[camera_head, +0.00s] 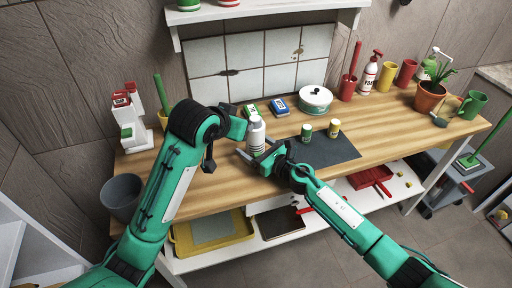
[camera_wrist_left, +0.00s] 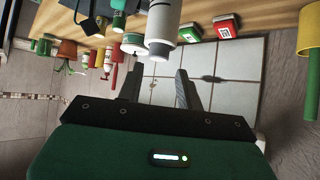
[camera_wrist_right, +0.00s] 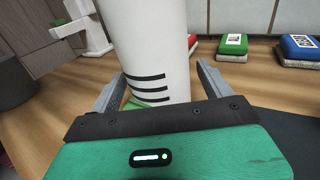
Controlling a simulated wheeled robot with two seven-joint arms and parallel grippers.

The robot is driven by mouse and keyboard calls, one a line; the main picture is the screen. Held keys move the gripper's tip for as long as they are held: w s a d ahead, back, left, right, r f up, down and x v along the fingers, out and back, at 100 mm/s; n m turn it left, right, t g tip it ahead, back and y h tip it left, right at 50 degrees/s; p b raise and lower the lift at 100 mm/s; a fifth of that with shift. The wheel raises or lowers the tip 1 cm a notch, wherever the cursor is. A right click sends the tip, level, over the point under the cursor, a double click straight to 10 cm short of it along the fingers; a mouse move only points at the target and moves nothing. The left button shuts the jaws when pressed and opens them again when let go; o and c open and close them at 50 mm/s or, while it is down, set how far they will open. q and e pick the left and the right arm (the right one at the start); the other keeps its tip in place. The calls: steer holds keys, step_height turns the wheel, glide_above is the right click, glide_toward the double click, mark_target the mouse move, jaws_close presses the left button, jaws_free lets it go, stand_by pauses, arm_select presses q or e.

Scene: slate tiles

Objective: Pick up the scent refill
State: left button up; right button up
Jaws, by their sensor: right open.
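A white bottle with dark stripes and a grey top (camera_head: 256,138) stands upright on the workbench; I cannot tell for sure that it is the scent refill. My right gripper (camera_head: 255,152) is open at the bottle. In the right wrist view the bottle (camera_wrist_right: 150,45) rises between the two spread fingers, and its top is cut off. Whether they touch it is unclear. The bottle (camera_wrist_left: 163,25) also shows upside down in the left wrist view, above the fingers of my left gripper (camera_wrist_left: 157,75), which are apart and empty. The head view mostly hides the left fingers.
A green can (camera_head: 306,133) and a yellow can (camera_head: 334,128) stand on the dark mat (camera_head: 335,152). Green and blue boxes (camera_head: 279,106) and a lidded white pot (camera_head: 315,100) stand behind. A white dispenser (camera_head: 130,130) is at left. The bench front is mostly clear.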

steer(key=c, duration=1.1)
arm_select(q)
steer(key=o, duration=0.5)
steer(key=w+d+r+g, duration=0.2)
steer(key=d, duration=0.1)
steer(key=shift+d+r+y, duration=0.2)
steer(key=shift+r+y, duration=0.05)
steer(key=shift+y, duration=0.15)
steer(key=n+g+y, duration=0.2)
steer(key=g+y, duration=0.1)
glide_toward(255, 118)
steer(key=x, duration=0.3)
steer(key=shift+w+a, duration=0.1)
steer(key=shift+w, duration=0.1)
steer(key=shift+s+x, duration=0.15)
steer(key=shift+x, duration=1.25)
steer(key=shift+s+x, duration=0.1)
steer(key=shift+x, duration=1.3)
